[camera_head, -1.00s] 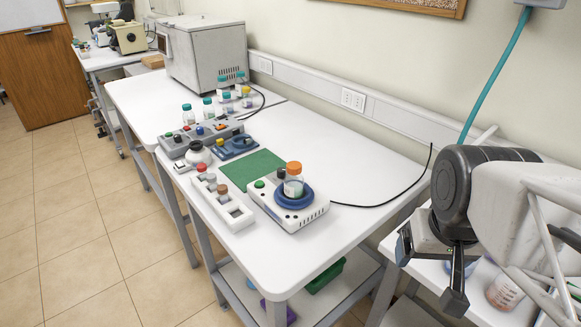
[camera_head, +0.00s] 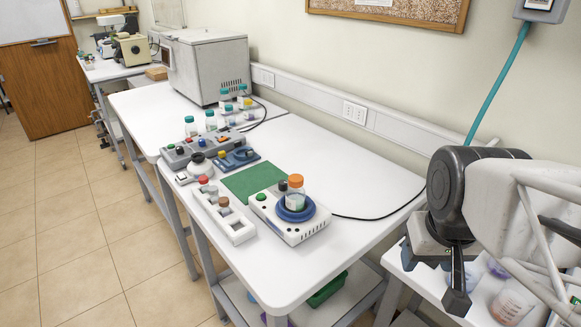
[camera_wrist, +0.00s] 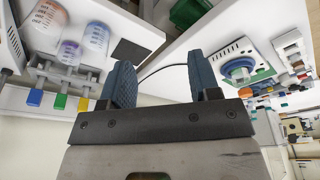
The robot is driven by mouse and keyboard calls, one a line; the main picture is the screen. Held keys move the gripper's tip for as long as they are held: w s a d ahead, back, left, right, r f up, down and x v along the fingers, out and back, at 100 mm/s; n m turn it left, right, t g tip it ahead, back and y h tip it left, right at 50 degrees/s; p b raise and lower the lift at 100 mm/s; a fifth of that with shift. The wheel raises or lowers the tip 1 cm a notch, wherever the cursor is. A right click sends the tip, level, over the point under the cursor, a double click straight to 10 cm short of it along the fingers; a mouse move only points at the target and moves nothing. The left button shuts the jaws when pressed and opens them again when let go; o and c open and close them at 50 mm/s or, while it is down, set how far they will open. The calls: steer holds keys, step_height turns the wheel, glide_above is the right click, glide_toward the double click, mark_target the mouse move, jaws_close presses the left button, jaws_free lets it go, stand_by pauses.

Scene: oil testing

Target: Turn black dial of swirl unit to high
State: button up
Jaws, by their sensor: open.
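The swirl unit is a low white box (camera_head: 290,230) on the front part of the white table in the head view. An orange-capped jar (camera_head: 296,190) stands on the platform. The dial's pointer is too small to read. My gripper (camera_head: 458,292) is at the right, well apart from the unit. In the wrist view my gripper (camera_wrist: 158,72) has its two blue fingers apart with nothing between them. The swirl unit's blue platform (camera_wrist: 238,68) appears right of the fingers.
A green mat (camera_head: 252,180) lies behind the unit, and a white rack (camera_head: 228,218) with small capped bottles stands left of it. A black cable (camera_head: 375,217) runs right from the unit. A side table (camera_head: 407,278) with beakers is below my arm. The table's right part is clear.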

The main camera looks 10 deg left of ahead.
steer(key=w+a+r+n, duration=0.1)
steer(key=w+a+n, duration=0.2)
steer(key=w, duration=0.4)
steer(key=w+a+r+n, duration=0.2)
steer(key=w+a, duration=0.1)
steer(key=w, duration=0.4)
steer(key=n+g, duration=0.2)
steer(key=n, duration=1)
glide_above(283, 182)
steer(key=f, duration=1)
steer(key=shift+s+d+f, duration=0.15)
steer(key=shift+d+f, duration=0.05)
steer(key=shift+f, duration=0.15)
steer(key=shift+a+f, duration=0.25)
steer(key=shift+f, duration=0.2)
steer(key=shift+f, duration=0.1)
steer(key=shift+w+f, duration=0.2)
steer(key=shift+f, duration=3.65)
